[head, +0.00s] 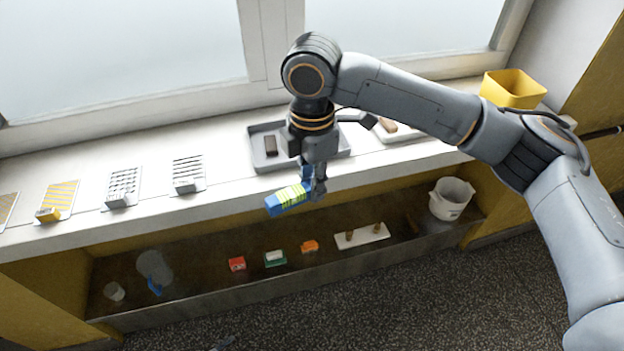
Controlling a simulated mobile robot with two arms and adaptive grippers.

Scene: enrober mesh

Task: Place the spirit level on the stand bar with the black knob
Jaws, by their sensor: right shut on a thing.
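My right gripper (316,184) is shut on a blue block with yellow-green and white stripes (287,199). It holds the block tilted, in front of the sill edge and above the lower shelf. I cannot tell whether this block is the spirit level. No stand bar with a black knob can be made out for sure. Striped or dotted pale plates stand on the sill: a yellow-striped one (62,194), a dotted one (124,182) and a black-barred one (188,172). My left gripper is not clearly in view.
A grey tray (257,160) with a dark block (270,146) lies behind my right gripper. A yellow bin (513,88) stands at right. The lower shelf holds a white bucket (451,199), a white board (350,239) and small red (237,264), green-white (275,259) and orange (310,247) blocks.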

